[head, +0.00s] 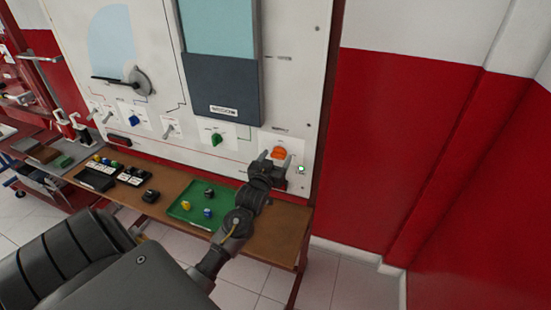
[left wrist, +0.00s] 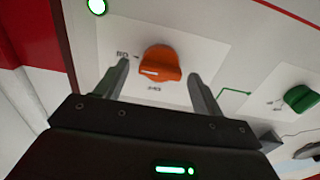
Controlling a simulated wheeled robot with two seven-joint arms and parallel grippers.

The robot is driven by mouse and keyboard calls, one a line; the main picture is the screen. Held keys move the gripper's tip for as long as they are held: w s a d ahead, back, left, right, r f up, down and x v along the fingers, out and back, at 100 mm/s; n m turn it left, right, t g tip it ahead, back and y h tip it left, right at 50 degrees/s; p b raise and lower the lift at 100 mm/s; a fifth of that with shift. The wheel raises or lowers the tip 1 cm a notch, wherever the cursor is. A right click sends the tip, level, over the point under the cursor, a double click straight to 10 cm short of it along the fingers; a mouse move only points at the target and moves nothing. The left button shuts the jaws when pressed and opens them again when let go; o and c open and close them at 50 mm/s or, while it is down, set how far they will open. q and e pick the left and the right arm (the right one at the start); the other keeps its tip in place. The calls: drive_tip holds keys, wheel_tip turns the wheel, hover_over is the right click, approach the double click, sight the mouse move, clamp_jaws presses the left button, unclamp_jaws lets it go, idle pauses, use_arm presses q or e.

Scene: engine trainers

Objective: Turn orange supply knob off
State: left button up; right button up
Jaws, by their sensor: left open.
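The orange supply knob (head: 279,153) is on a white label plate at the lower right of the trainer panel. In the left wrist view the orange knob (left wrist: 159,64) shows close up, with a pale mark on its left part. My left gripper (head: 278,160) is in front of the panel at the knob. In the left wrist view its two fingers (left wrist: 158,80) are open, one on each side of the knob, with visible gaps and nothing held. Whether the fingertips reach past the knob's face cannot be told. My right gripper is not in view.
A green knob (head: 216,139) and a blue knob (head: 134,120) sit left along the panel. A lit green lamp (head: 301,169) is beside the gripper. A green tray (head: 184,206) with small parts is on the brown bench (head: 286,241) below. A red and white wall stands to the right.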

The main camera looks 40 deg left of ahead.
use_arm(q)
drive_tip(key=c, duration=1)
